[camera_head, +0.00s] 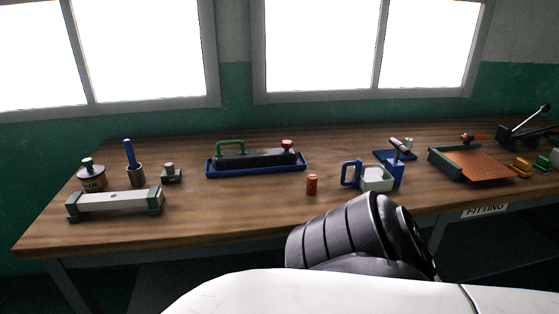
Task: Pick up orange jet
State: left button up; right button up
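A small orange-red cylinder (312,184) stands upright near the front edge of the wooden table, right of the blue tray. A red-orange piece (474,137) lies farther back at the right, behind the rust-coloured board. An orange-yellow piece (521,168) lies at the far right. I cannot tell for sure which of these is the orange jet. No gripper fingers show.
A blue tray (213,173) holds a dark block with a green handle. A grey bar with green ends (113,201) lies front left. A rust-coloured board (477,166) lies farther right. Bare wood surrounds the cylinder's left side.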

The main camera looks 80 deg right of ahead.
aim_at(312, 184)
jog(key=z, duration=2.35)
